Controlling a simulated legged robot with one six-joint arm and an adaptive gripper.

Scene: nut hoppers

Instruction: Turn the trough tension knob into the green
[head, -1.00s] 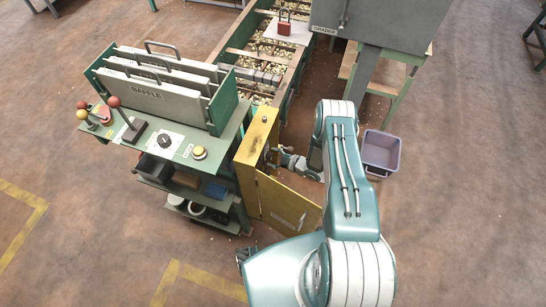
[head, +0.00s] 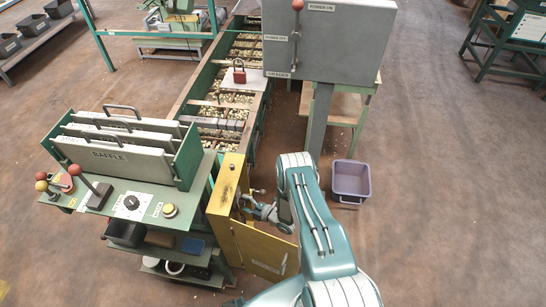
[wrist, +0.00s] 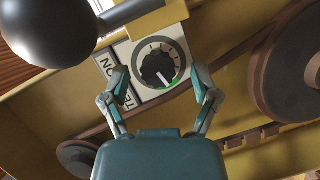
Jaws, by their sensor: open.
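The tension knob (wrist: 157,68) is a round black dial with a white pointer line, on a pale plate inside the yellow housing. Its pointer slants to the lower right in the wrist view, and a green band shows along the dial's lower edge. A partly hidden label (wrist: 112,75) is beside it. My gripper (wrist: 160,78) is open, its fingertips on either side of the dial in this view; I cannot tell whether they touch it. In the head view my gripper (head: 254,206) reaches into the yellow cabinet (head: 225,188), and the knob is hidden there.
The cabinet's yellow door (head: 263,250) hangs open below my gripper. In the wrist view a dark ball on a lever (wrist: 45,30) is close at upper left, and a belt wheel (wrist: 285,75) is at right. A purple bin (head: 351,180) stands on clear floor.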

